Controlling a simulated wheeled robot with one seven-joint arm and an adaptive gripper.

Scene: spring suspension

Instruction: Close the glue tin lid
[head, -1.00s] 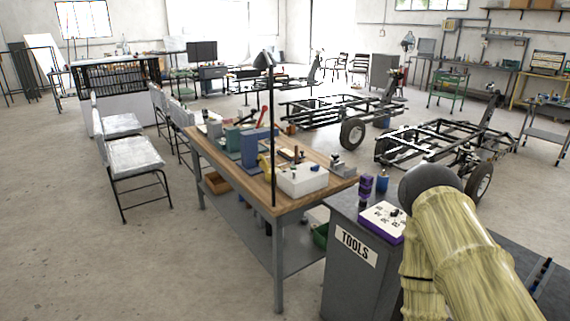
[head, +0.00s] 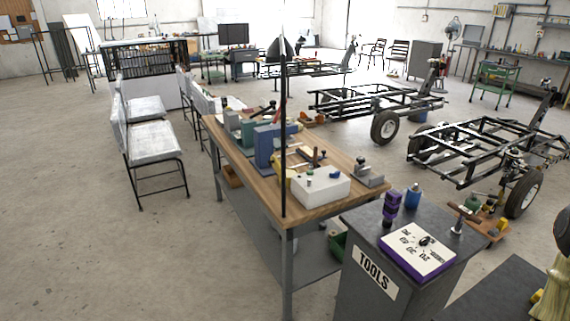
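I cannot make out for certain a glue tin or its lid. A small blue cylinder (head: 412,196) stands on top of the grey tools cabinet (head: 352,290), and I cannot tell whether it is the tin or has a lid. A dark purple stacked object (head: 391,207) stands beside it to the left. My gripper is not in view; only part of my yellowish arm shows at the right edge.
A white-topped purple box (head: 418,250) lies on the cabinet. Wheeled black frames (head: 480,145) stand behind.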

